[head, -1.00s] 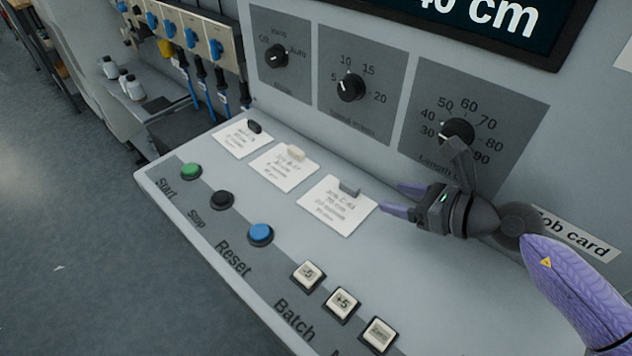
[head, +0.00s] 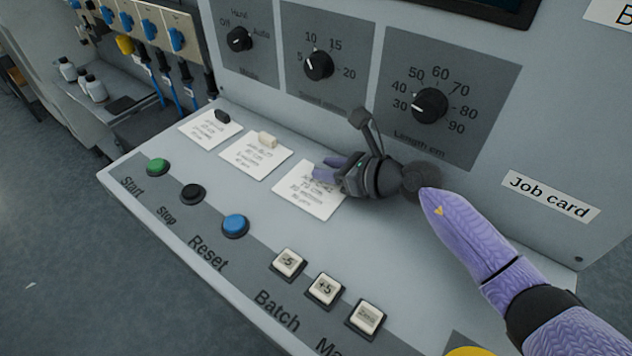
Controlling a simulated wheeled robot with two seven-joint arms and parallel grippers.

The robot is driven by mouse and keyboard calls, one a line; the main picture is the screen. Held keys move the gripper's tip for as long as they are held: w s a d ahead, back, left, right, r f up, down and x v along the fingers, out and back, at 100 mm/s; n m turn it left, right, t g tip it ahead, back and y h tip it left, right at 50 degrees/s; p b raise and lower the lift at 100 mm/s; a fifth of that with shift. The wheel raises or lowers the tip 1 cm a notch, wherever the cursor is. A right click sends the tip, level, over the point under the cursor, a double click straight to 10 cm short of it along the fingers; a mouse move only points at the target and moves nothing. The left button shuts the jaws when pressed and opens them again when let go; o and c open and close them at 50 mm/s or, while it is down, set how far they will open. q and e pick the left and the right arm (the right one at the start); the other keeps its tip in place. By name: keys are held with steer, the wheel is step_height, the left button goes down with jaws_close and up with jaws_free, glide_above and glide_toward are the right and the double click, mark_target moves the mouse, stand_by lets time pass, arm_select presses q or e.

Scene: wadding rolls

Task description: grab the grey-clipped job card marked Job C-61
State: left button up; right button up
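The white job card (head: 306,196) that reads like Job C-61 lies on the sloping panel, rightmost of three cards. Its text is small and partly covered. Its grey clip, at the top edge, is hidden behind my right gripper (head: 322,168). The two purple fingertips are at the card's upper part, where the clip sits. They look close together, but I cannot tell whether they are shut on the clip. The card still lies flat against the panel. My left gripper is not in view.
A card with a cream clip (head: 266,139) and one with a black clip (head: 222,116) lie to the left. Green (head: 157,167), black (head: 192,192) and blue (head: 235,224) buttons line the front. Dials, including the length knob (head: 429,104), stand on the wall behind. A "Job card" label (head: 550,196) is at right.

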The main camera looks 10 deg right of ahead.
jaws_close()
